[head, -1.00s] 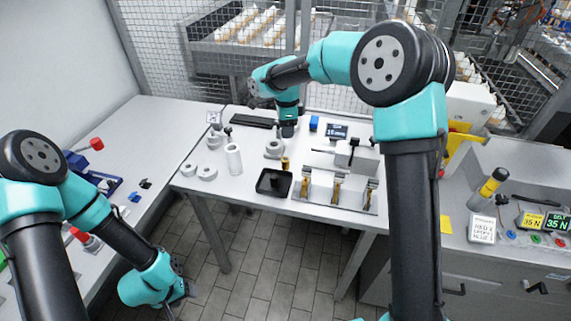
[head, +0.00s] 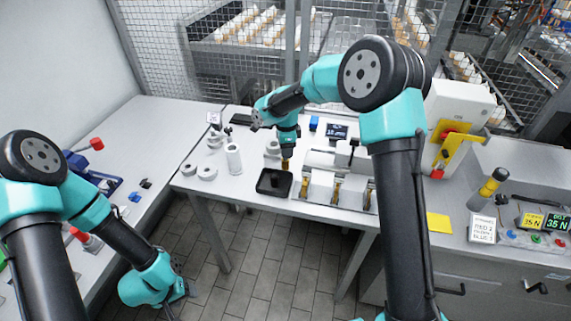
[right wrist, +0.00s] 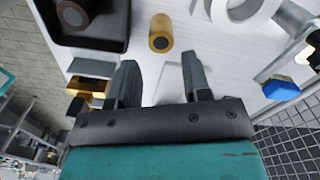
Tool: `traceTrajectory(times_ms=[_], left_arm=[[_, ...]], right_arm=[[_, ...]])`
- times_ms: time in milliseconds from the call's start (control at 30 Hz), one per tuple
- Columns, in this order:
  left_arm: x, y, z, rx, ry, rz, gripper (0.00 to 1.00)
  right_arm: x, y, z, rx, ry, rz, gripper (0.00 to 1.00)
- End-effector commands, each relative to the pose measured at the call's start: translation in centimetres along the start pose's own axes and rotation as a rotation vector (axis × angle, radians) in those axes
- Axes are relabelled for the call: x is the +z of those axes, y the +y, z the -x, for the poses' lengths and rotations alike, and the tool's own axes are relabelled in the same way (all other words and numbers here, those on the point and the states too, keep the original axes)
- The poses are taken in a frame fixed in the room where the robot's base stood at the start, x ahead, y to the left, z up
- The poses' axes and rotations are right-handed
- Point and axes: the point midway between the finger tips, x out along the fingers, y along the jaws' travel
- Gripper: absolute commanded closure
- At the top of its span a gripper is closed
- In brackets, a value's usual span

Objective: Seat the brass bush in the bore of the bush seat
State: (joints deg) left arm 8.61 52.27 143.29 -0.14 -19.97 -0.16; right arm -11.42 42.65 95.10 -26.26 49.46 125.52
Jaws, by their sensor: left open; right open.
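The brass bush (head: 286,166) stands on the white table beside the black tray, and its round end shows in the right wrist view (right wrist: 161,33). My right gripper (right wrist: 158,60) is open and empty, its two fingers pointing toward the bush, which appears just beyond and between the tips. In the head view my right gripper (head: 287,154) is close above the bush and partly hides it. The bush seat (head: 272,147), pale and ring-shaped, stands behind it; part of its ring shows in the right wrist view (right wrist: 240,10). My left gripper (head: 183,289) is low at left, small and partly hidden.
A black tray (head: 262,190) lies at the table's front edge. A rack with several brass-coloured pieces (head: 337,192) stands to its right. White rings (head: 207,172) and a white cylinder (head: 234,158) stand at left. A blue block (head: 313,123) is behind. Wire mesh closes the back.

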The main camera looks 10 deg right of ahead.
Motion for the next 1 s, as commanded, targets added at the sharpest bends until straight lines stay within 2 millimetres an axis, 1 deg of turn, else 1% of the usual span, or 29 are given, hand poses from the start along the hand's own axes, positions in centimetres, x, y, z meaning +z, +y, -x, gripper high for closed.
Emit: traceTrajectory(times_ms=[233,367,867,1000], left_arm=[[0.0,0.0,0.0,0.000,0.000,0.000,0.44],[0.0,0.0,0.0,0.000,0.000,0.000,0.44],[0.0,0.0,0.0,0.000,0.000,0.000,0.44],[0.0,0.0,0.0,0.000,0.000,0.000,0.44]], right_arm=[[0.1,-0.1,-3.4,0.003,0.001,-0.001,0.56],[0.1,-0.1,-4.5,0.002,0.001,0.000,0.56],[0.1,-0.1,-4.7,0.000,0.000,0.000,0.56],[0.1,-0.1,-4.7,0.000,0.000,0.000,0.67]])
